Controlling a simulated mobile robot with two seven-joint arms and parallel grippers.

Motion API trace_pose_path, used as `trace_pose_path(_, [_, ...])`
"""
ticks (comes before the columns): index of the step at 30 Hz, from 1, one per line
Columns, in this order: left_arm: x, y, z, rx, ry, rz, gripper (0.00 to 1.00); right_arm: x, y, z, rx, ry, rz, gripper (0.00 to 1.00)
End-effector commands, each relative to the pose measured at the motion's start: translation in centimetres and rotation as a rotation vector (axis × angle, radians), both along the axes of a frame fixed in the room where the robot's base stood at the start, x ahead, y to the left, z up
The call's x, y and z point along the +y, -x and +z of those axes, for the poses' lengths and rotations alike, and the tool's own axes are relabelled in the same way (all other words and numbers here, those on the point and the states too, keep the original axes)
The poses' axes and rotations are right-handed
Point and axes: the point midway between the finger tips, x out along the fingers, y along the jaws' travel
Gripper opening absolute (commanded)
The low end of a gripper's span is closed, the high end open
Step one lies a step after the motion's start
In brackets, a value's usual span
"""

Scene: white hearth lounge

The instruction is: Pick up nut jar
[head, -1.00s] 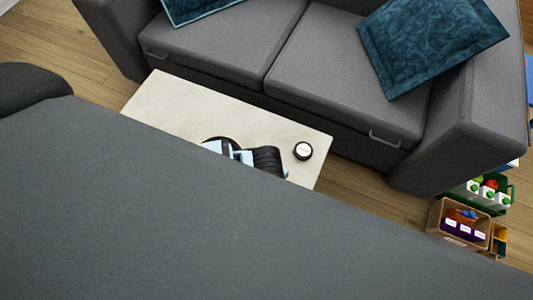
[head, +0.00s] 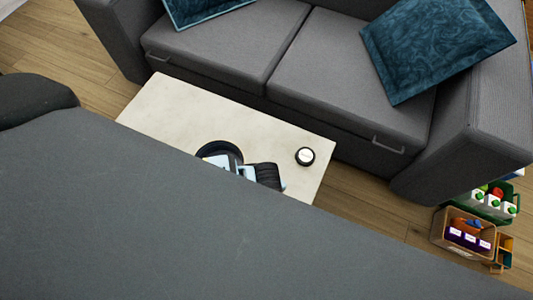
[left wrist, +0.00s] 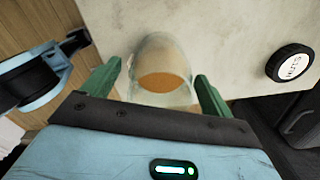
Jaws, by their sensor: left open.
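A clear, rounded glass jar (left wrist: 150,60) with orange-brown contents is on the pale table in the left wrist view. I cannot read a label on it, and it does not show in the head view. My left gripper (left wrist: 158,74) is open, with its green fingers on either side of the jar and visible gaps to the glass. In the head view only light blue and black parts of my arm show, and the fingers are hidden.
The pale table (head: 190,110) holds a round black-rimmed item with a white labelled top (head: 305,156), also right of the jar in the left wrist view (left wrist: 290,63). A grey sofa (head: 330,55) stands close behind. Filled crates (head: 464,235) are on the floor at right.

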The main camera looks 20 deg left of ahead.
Motion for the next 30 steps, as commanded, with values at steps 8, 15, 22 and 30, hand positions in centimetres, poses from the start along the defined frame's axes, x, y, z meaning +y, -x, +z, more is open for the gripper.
trace_pose_path(8, [-0.05,-0.05,-0.85,-0.002,0.001,-0.001,0.86,-0.04,-0.22,-0.06,-0.004,0.0,0.001,0.36])
trace_pose_path(15, [-0.02,-0.06,-0.83,-0.002,0.001,0.0,0.65,-0.04,-0.24,-0.02,-0.004,0.0,0.001,0.36])
trace_pose_path(22, [-0.01,-0.05,-0.83,-0.001,0.0,0.0,0.35,-0.05,-0.11,-0.03,-0.002,0.001,0.001,0.36])
trace_pose_path(30, [-0.02,-0.08,-0.75,-0.002,0.001,0.0,0.31,-0.05,0.08,-0.04,0.001,0.001,0.001,0.36])
